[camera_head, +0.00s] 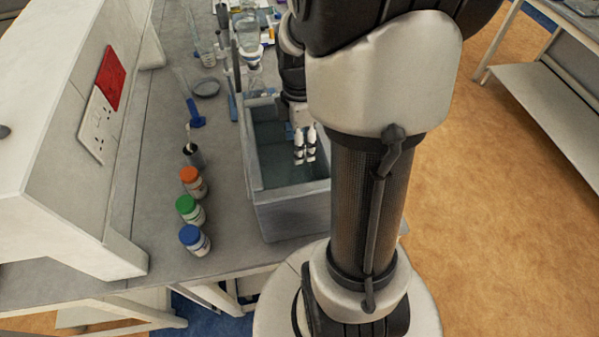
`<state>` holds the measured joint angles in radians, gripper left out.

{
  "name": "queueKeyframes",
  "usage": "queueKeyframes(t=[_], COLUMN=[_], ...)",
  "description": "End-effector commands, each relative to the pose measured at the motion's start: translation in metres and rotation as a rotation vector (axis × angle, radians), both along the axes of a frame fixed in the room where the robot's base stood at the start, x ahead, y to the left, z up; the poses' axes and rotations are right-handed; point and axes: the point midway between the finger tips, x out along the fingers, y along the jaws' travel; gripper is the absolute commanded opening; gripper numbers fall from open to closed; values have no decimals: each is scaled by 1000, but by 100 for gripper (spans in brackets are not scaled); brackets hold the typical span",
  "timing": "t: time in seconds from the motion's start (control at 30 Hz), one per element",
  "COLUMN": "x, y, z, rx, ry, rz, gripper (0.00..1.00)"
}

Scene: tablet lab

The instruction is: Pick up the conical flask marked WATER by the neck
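My gripper (305,157) hangs pointing down over the grey open-topped basin. Its two pale fingers with dark bands show side by side with nothing seen between them. The gap is too small to judge. Clear glassware (247,34) stands at the top of the picture, behind the basin and up-left of my gripper, well apart from it. I cannot make out a WATER marking on any vessel, so I cannot tell which one is the flask. My arm hides part of the bench at the upper right.
The grey basin (292,218) has high walls around my gripper. Bottles with orange (189,174), green (185,204) and blue (190,235) caps stand left of it. A blue-based stand (196,121) and a dark round dish (206,87) are farther back. A socket wall (100,122) borders the left.

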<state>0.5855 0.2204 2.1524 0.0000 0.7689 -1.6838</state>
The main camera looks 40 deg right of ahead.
Motion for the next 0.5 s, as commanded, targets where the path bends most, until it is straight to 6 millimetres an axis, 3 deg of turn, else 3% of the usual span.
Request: queueKeyframes(t=[0.3, 0.5], x=[-3, -2], y=[2, 1], z=[-44, -51], rx=[1, 0], ry=[3, 0], rz=[0, 0], gripper=[54, 54])
